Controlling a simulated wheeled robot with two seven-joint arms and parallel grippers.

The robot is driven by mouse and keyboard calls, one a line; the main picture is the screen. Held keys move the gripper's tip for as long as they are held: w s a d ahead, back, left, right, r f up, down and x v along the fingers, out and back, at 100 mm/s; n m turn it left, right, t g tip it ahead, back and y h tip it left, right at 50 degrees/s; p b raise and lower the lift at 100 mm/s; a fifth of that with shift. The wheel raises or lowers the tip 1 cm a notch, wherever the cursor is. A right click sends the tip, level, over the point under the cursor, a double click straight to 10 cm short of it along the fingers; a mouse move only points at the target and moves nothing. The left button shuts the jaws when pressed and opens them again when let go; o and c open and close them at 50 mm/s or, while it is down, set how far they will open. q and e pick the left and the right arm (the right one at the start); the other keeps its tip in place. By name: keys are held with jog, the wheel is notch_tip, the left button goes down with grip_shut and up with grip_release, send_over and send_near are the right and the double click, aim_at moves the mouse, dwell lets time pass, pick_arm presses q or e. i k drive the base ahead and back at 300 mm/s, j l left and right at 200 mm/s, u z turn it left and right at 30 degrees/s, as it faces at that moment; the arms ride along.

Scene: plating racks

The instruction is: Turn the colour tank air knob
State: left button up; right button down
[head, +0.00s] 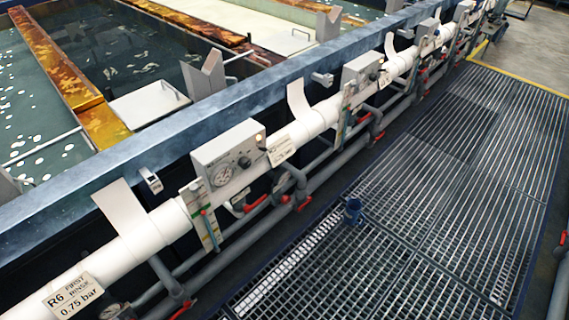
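A grey air panel (228,150) with a round gauge (222,175) and a dark knob (244,162) is mounted on the tank rail left of centre. A tag (281,151) beside it is too small to read. A second grey panel (362,72) sits farther along the white pipe, with more panels beyond. A tag at the lower left (72,296) reads R6 first rinse, 0.75 bar. I cannot tell which panel belongs to the colour tank. Neither of my grippers is in view.
A white pipe (180,220) runs diagonally along the tanks, with grey pipes and red-handled valves (302,204) below. A blue object (352,212) stands on the metal grating (420,200). The grating walkway is otherwise mostly clear. Open tanks (130,50) lie beyond the blue rail.

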aim_at(286, 200)
jog(key=l+u, duration=0.1)
jog(key=u, duration=0.6)
jog(key=l+u, duration=0.4)
jog(key=l, duration=0.3)
jog(key=l+u, duration=0.45)
jog(key=l, duration=0.25)
jog(key=k+l+u, duration=0.1)
jog(key=l+u, duration=0.3)
jog(key=l, duration=0.25)
